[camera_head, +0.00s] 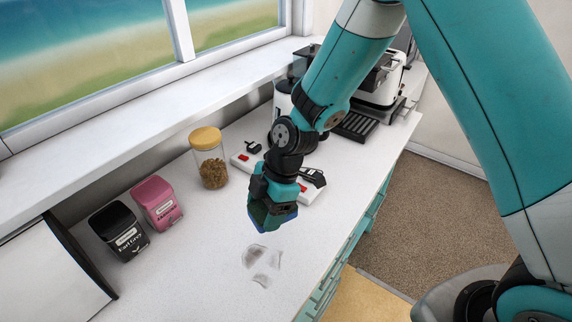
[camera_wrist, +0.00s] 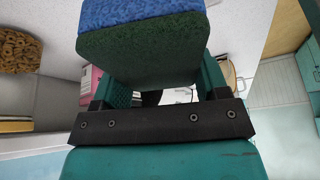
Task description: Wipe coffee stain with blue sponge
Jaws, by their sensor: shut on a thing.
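My gripper (camera_head: 272,207) is shut on the blue sponge (camera_head: 264,224). The sponge has a blue layer and a dark green scouring layer. It also shows large between the fingers in the wrist view (camera_wrist: 145,50). In the head view the sponge is just behind the coffee stain (camera_head: 254,254), seemingly above the counter, though the exact gap cannot be told. The stain is a few faint brownish-grey patches on the white counter, with a smaller patch (camera_head: 262,280) nearer the front.
A glass jar with a wooden lid (camera_head: 210,160), a pink tin (camera_head: 157,203) and a black tin (camera_head: 120,231) stand left of the gripper. A white power strip (camera_head: 307,193) lies behind it. Counter around the stain is clear.

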